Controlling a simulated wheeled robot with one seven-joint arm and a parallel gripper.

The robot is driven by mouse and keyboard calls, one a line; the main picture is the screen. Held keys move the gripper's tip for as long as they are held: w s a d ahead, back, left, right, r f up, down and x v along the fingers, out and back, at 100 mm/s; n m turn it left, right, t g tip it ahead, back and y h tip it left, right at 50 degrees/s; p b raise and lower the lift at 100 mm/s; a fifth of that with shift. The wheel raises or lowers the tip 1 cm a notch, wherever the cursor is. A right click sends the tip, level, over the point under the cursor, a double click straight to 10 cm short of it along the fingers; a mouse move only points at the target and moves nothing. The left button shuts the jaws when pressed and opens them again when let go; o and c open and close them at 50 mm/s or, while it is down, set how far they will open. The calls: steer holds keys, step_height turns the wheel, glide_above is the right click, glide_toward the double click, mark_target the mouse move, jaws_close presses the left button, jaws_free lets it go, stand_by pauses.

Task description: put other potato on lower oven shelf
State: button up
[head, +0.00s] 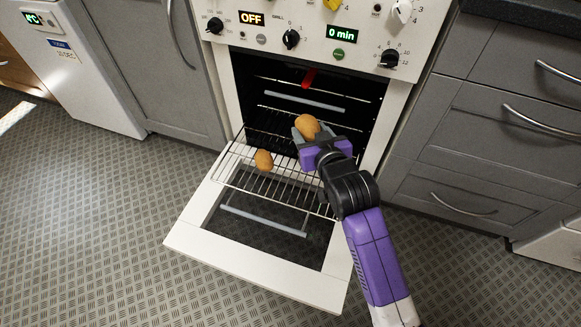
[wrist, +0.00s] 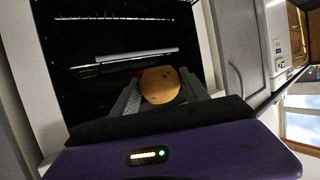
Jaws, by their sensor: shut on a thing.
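My gripper (head: 305,132) is shut on a brown potato (head: 308,126) and holds it in front of the open oven (head: 310,100), above the pulled-out wire shelf (head: 240,177). The held potato (wrist: 160,85) also shows between the fingers in the wrist view. Another potato (head: 264,160) lies on the left part of that wire shelf. The oven's dark inside lies beyond my gripper, with a higher rack (head: 290,111) in it. My gripper and arm hide the right part of the pulled-out shelf.
The oven door (head: 255,270) is folded down below the shelf. Knobs and displays line the control panel (head: 320,35) above the opening. Grey cabinets stand at the left and right (head: 500,130). The patterned floor (head: 100,230) is clear at the left.

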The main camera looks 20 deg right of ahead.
mark_target(306, 181)
step_height(306, 181, down, 20)
steer(key=b, duration=0.9)
steer(key=shift+w, duration=0.1)
steer(key=shift+f, duration=0.1)
steer(key=o, duration=1.6)
steer(key=shift+c, duration=0.2)
steer(key=p+v, duration=0.4)
steer(key=v, duration=0.7)
steer(key=shift+s+r+p, duration=0.25)
steer(key=shift+s+p, duration=0.05)
steer(key=shift+s, duration=0.25)
steer(key=shift+s, duration=0.1)
